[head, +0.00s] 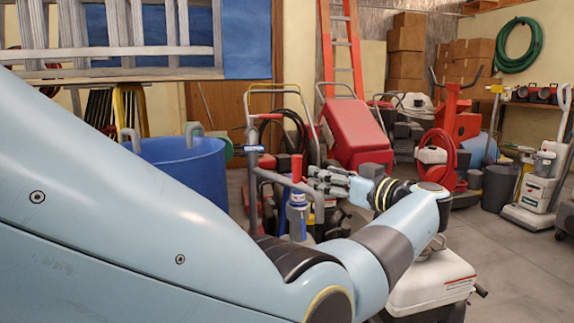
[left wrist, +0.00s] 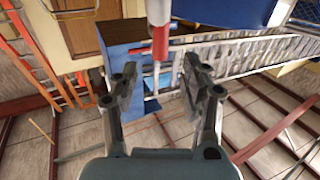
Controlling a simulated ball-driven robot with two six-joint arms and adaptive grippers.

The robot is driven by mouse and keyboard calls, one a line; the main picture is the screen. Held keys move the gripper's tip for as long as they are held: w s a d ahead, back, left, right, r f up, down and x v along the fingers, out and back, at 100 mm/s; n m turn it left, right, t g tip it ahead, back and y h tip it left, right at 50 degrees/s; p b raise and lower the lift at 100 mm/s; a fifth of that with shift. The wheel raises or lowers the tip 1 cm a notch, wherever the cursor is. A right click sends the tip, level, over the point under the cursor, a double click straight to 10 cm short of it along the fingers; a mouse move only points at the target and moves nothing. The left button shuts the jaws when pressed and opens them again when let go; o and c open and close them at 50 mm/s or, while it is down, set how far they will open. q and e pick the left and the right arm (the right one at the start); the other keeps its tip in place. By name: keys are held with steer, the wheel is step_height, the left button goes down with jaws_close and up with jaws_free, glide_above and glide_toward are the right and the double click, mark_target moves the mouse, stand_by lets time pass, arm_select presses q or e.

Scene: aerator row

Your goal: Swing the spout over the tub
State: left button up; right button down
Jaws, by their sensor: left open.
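A large blue tub (head: 199,172) with grey handles stands left of centre in the head view, partly hidden behind my left arm. To its right, a short upright red piece (head: 297,168) stands above a blue fitting (head: 297,210), among grey piping (head: 270,176). I cannot clearly tell which part is the spout. My left gripper (head: 318,178) is open, its fingers pointing left near the red piece. In the left wrist view, the open fingers (left wrist: 160,78) are empty; a pale pipe with a red end (left wrist: 160,42) shows ahead between them. Contact is not visible. My right gripper is out of view.
A red box-shaped machine (head: 350,132) and metal cart frames crowd behind the gripper. An orange ladder (head: 340,50) leans at the back. A floor machine (head: 535,185) stands at right. Bare concrete floor (head: 520,265) is open at lower right.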

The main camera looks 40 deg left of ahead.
mark_target(300, 168)
arm_select(q)
steer(key=b+x, duration=0.1)
steer(key=x, duration=0.9)
steer(key=shift+b, duration=0.35)
steer(key=shift+s, duration=0.1)
jaws_close()
steer(key=shift+a+f, duration=0.1)
steer(key=shift+f, duration=0.05)
